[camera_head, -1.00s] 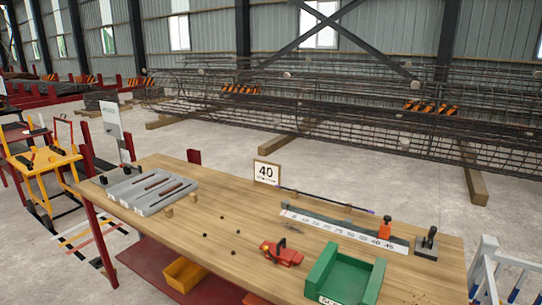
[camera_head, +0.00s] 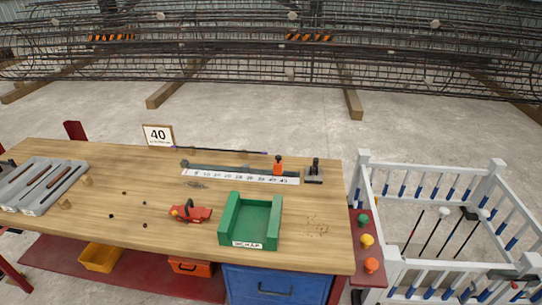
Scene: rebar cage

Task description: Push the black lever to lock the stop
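A black lever (camera_head: 315,163) stands roughly upright on a small grey plate (camera_head: 313,180) at the right end of the wooden table. Left of it, an orange block (camera_head: 278,166), which looks like the stop, sits at a white measuring scale (camera_head: 230,177) with a grey rail behind it. The lever and the orange block are apart. Whether the stop is locked cannot be told. Neither of my grippers is in view.
A green tray (camera_head: 230,221) and a red tool (camera_head: 190,213) lie on the table (camera_head: 120,165) in front of the scale. A sign reading 40 (camera_head: 158,135) stands behind. A white fenced pen (camera_head: 384,176) is at right, beside colored buttons (camera_head: 366,240).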

